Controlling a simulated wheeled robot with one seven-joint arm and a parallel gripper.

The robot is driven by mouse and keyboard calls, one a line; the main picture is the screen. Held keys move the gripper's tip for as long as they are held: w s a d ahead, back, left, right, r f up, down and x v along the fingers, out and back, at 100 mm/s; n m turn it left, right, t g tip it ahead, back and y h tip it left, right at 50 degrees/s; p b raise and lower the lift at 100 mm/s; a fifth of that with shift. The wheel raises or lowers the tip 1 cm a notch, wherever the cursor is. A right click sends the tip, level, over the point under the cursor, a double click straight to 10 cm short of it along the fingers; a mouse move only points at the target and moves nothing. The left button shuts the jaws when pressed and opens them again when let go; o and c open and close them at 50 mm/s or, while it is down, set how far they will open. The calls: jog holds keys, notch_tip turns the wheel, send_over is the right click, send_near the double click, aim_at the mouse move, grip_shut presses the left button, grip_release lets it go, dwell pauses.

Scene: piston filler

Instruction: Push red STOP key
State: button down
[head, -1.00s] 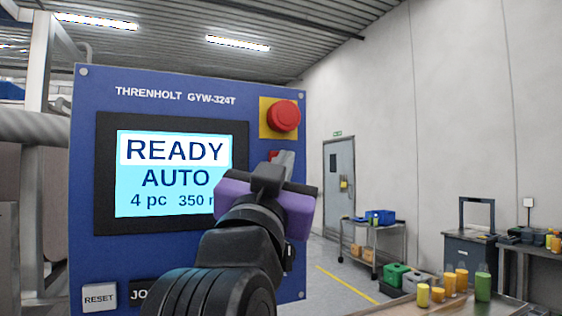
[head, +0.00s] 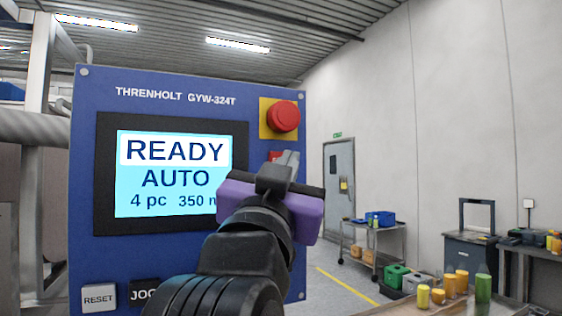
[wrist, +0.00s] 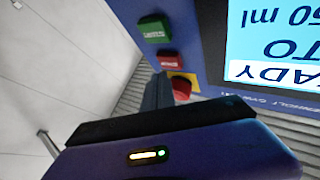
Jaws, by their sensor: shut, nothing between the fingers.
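The red STOP key (head: 273,157) shows only as a small red piece in the head view, mostly hidden behind my gripper. In the wrist view the red key (wrist: 170,62) is in full sight, between a green key (wrist: 153,29) and the red mushroom button (wrist: 181,87). My gripper (head: 289,156) is shut and empty, its fingers pointing at the panel. In the wrist view the fingertips (wrist: 160,76) end just beside the red key's lower left edge. I cannot tell whether they touch the panel.
The red mushroom button (head: 283,116) on its yellow plate sits just above my fingers. The screen (head: 172,174) reads READY AUTO. A RESET key (head: 99,298) and a partly hidden JOG key (head: 143,292) are low on the blue panel.

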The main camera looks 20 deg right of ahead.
jog(key=shift+s, duration=2.5)
